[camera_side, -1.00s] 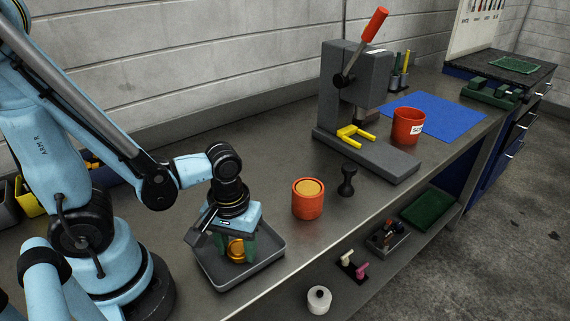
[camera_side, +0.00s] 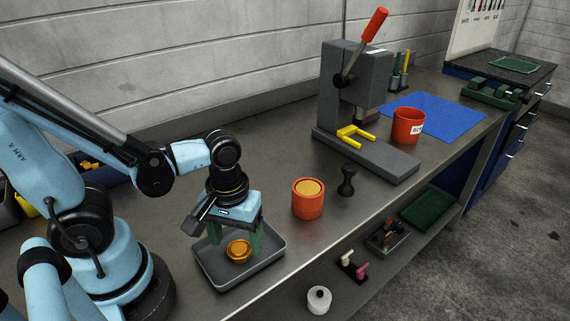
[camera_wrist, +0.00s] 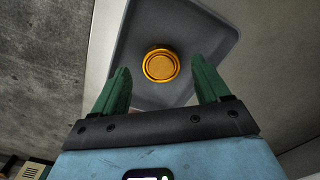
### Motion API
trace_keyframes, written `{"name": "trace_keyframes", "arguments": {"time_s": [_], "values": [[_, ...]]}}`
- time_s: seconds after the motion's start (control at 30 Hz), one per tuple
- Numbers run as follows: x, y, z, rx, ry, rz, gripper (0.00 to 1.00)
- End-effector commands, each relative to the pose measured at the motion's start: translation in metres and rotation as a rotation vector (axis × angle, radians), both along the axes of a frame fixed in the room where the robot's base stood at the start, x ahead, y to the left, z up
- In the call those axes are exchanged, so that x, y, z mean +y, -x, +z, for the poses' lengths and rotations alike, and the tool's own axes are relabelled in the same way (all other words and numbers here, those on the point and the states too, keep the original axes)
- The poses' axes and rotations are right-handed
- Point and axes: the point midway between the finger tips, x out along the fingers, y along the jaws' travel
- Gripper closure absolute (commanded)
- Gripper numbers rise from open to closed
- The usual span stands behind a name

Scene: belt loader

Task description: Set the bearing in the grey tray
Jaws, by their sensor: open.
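The bearing (camera_side: 238,251) is a gold ring-shaped piece. It lies flat in the grey tray (camera_side: 273,264), near the tray's middle. My gripper (camera_side: 234,247) is above the tray with its green fingers spread to either side and clear of the bearing. In the wrist view the bearing (camera_wrist: 160,65) lies on the floor of the tray (camera_wrist: 226,30), beyond and between the open fingertips (camera_wrist: 162,78). Nothing is held.
An orange-red cup with a tan top (camera_side: 308,199) and a black stamp-like piece (camera_side: 347,181) stand right of the tray. A grey lever press (camera_side: 345,100) with yellow prongs is behind them. A red bin (camera_side: 407,126) stands near a blue mat (camera_side: 450,117).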

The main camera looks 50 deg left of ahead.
Motion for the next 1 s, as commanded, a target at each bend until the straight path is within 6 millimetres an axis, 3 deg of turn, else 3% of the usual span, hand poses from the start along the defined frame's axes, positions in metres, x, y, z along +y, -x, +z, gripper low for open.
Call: {"name": "trace_keyframes", "arguments": {"time_s": [1.0], "values": [[0.0, 0.001, 0.093, 0.001, -0.002, 0.001, 0.25]]}}
